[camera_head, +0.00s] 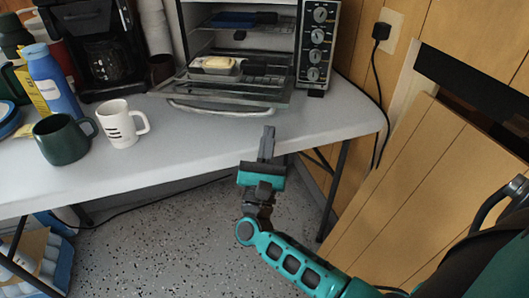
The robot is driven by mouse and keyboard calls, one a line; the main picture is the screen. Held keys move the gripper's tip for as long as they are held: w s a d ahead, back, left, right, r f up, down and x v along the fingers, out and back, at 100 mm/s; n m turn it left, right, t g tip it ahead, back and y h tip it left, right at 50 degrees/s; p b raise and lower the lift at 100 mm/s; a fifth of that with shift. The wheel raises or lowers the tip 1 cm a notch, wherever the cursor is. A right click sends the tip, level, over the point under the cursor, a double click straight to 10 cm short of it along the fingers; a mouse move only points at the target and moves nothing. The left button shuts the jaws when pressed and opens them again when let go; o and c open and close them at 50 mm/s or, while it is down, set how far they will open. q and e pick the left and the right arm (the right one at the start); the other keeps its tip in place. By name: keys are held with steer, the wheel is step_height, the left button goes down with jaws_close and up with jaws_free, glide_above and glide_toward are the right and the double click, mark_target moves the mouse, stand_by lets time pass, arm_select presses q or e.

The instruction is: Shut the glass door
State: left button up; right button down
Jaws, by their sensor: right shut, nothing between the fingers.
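The glass door (228,98) of the toaster oven (314,45) is open, folded down towards me above the white table. Its curved handle (220,111) runs along its front edge. A small dish with a yellow block (217,64) sits at the oven opening, behind the door's inner edge. My right gripper (268,133) is shut and empty, pointing away from me at the table's front edge. It is in front of the handle and a little right of it, apart from it. My left gripper is not in view.
A white mug (121,124) and a green mug (62,139) stand on the white table (190,155) at left. A blue bottle (52,82) and a coffee maker (103,50) are behind them. A black cord (381,95) hangs at right. The tabletop before the door is clear.

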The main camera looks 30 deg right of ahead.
mark_target(273, 105)
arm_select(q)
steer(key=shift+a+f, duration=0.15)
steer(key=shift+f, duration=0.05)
arm_select(e)
steer(key=shift+x, duration=1.9)
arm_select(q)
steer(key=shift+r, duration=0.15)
arm_select(e)
steer(key=shift+r, duration=0.1)
